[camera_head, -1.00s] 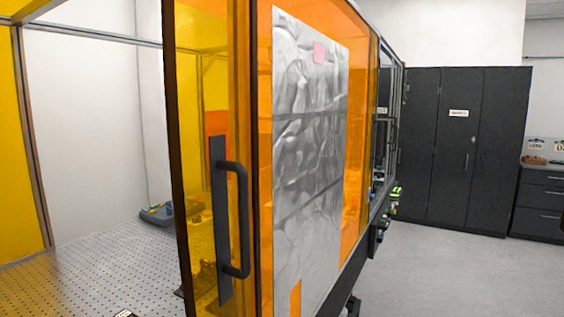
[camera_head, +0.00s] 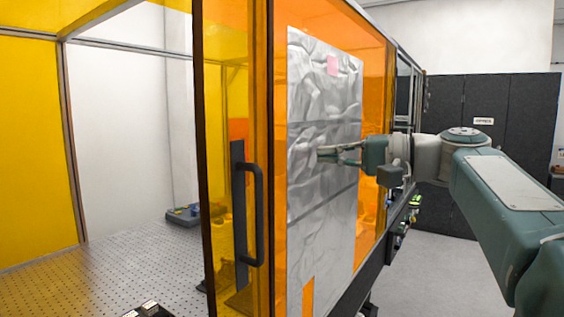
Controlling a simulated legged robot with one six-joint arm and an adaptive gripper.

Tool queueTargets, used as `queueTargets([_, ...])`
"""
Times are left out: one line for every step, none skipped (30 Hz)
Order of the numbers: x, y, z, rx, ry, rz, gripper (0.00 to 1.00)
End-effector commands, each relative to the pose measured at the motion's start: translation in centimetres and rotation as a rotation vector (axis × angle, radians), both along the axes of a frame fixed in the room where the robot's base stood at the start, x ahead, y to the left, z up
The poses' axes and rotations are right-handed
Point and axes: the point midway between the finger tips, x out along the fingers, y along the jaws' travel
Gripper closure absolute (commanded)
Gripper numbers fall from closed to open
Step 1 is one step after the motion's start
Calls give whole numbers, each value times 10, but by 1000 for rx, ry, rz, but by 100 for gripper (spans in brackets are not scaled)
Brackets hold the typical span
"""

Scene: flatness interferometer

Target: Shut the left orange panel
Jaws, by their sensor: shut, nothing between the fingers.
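The left orange panel (camera_head: 221,130) is a transparent orange sliding door with a dark edge. It stands partway along the enclosure front, with a wide opening to its left. Its black upright handle (camera_head: 256,213) is near the picture's middle. Behind it to the right is a fixed-looking orange panel (camera_head: 375,115) covered by a silvery foil sheet (camera_head: 310,110). My gripper (camera_head: 322,154) is shut and empty, in front of the foil sheet and to the right of the handle, apart from it. Whether the fingers touch the foil cannot be told.
A perforated optical table (camera_head: 100,270) lies inside the opening, with a grey-blue device (camera_head: 183,215) at its back. Small boxes (camera_head: 148,309) sit at the table's front edge. Dark cabinets (camera_head: 480,95) stand at the back right, with open grey floor (camera_head: 430,280) before them.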

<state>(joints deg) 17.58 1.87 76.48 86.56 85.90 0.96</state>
Motion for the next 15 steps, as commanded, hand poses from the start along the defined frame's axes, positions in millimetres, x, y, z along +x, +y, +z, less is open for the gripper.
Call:
queueTargets([2, 7, -1, -1, 1, 5, 100])
queueTargets([3, 11, -1, -1, 1, 5, 100])
queueTargets([6, 18, -1, -1, 1, 6, 100])
queueTargets([7, 23, -1, -1, 1, 6, 100])
queueTargets([10, 29, -2, -1, 1, 6, 100])
queueTargets([13, 36, -2, -1, 1, 6, 100])
queueTargets([15, 41, -2, -1, 1, 6, 100])
queueTargets([16, 46, -2, -2, 0, 6, 100])
queueTargets([20, 53, -3, -2, 1, 5, 100])
queueTargets([22, 58, -4, -3, 1, 6, 100])
queueTargets([24, 64, -4, -3, 1, 5, 100])
queueTargets([27, 70, -5, -2, 2, 4, 100])
queueTargets([30, 76, -5, -2, 2, 4, 100])
queueTargets([31, 81, -5, -2, 2, 4, 100])
queueTargets([34, 88, -5, -2, 1, 5, 100])
